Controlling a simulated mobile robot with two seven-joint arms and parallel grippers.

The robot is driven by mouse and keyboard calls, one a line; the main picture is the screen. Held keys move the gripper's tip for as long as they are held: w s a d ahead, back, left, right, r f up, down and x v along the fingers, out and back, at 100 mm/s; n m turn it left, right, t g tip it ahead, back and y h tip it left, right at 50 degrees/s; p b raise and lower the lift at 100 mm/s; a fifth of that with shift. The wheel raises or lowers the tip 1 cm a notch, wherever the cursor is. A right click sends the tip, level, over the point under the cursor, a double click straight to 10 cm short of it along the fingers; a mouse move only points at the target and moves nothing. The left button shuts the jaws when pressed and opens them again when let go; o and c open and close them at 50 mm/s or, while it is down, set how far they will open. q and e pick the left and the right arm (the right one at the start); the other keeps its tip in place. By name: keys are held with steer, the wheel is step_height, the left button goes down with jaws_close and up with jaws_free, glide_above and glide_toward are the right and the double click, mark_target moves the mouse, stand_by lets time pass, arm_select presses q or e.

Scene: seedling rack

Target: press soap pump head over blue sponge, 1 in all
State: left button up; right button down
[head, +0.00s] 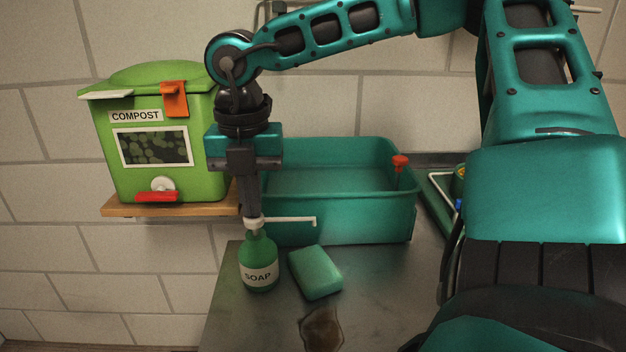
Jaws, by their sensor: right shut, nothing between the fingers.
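The green soap bottle (258,248), labelled SOAP, stands upright on the metal counter. Its white pump head (290,219) has a long spout pointing right, with its tip above the sponge in the picture. The sponge (315,271) lies flat on the counter just right of the bottle and looks teal-green rather than blue. My right gripper (252,215) points straight down, shut and empty, with its fingertips right at the top of the pump head. I cannot tell whether they touch it. My left gripper is out of view.
A teal basin (340,228) stands right behind the bottle and sponge. A green compost bin (165,185) sits on a wooden shelf (120,210) at the left. A brown puddle (321,330) lies in front of the sponge. My arm hides much of the right side.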

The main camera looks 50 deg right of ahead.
steer(key=shift+f+b, duration=0.35)
steer(key=shift+f, duration=0.15)
steer(key=shift+r, duration=0.2)
steer(key=shift+r+p, duration=1)
steer(key=shift+r, duration=0.4)
